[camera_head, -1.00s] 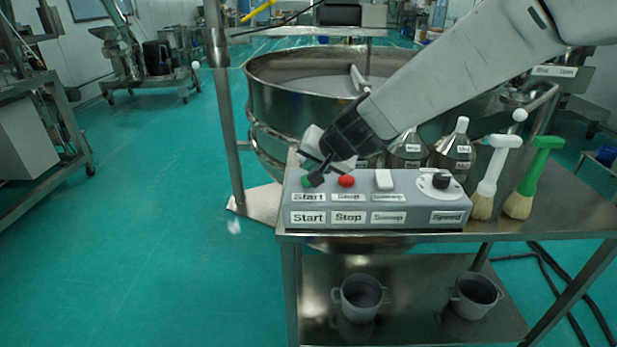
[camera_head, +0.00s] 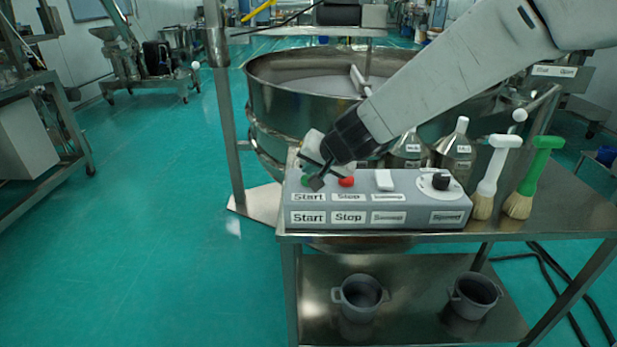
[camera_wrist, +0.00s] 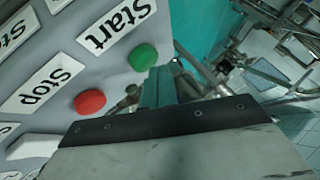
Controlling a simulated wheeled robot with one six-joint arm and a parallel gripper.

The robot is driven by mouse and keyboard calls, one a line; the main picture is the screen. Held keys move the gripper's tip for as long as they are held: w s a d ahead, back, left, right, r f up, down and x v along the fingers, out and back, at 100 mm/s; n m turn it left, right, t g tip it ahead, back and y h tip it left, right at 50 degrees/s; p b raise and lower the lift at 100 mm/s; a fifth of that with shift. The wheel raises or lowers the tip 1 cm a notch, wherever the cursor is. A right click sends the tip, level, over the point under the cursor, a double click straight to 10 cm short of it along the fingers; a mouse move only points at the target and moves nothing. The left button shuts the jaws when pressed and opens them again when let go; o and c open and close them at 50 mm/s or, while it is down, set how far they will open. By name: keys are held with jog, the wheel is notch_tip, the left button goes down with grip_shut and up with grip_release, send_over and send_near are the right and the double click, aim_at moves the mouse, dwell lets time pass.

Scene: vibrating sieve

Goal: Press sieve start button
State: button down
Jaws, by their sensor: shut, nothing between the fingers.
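A grey control box (camera_head: 375,208) stands on the metal table in the head view. Its green start button (camera_head: 305,180) is at the box's left end, partly covered by my gripper. The red stop button (camera_head: 347,182) is just to its right. My gripper (camera_head: 317,183) is shut and empty, tilted down over the box top beside the green button. In the wrist view, the green button (camera_wrist: 142,57) shows close to the fingertips (camera_wrist: 158,76), with the red button (camera_wrist: 89,102) to the lower left. I cannot tell whether the fingers touch the green button.
A white switch (camera_head: 384,180) and a black speed knob (camera_head: 440,181) are further right on the box. Two brushes (camera_head: 490,175) and steel bottles (camera_head: 453,152) stand nearby. The large round sieve (camera_head: 290,110) is behind. Floor to the left is clear.

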jog(key=shift+f, duration=0.6)
dwell(0.4)
jog(key=shift+r, duration=1.05)
jog(key=shift+r, duration=0.1)
jog(key=shift+r, duration=2.4)
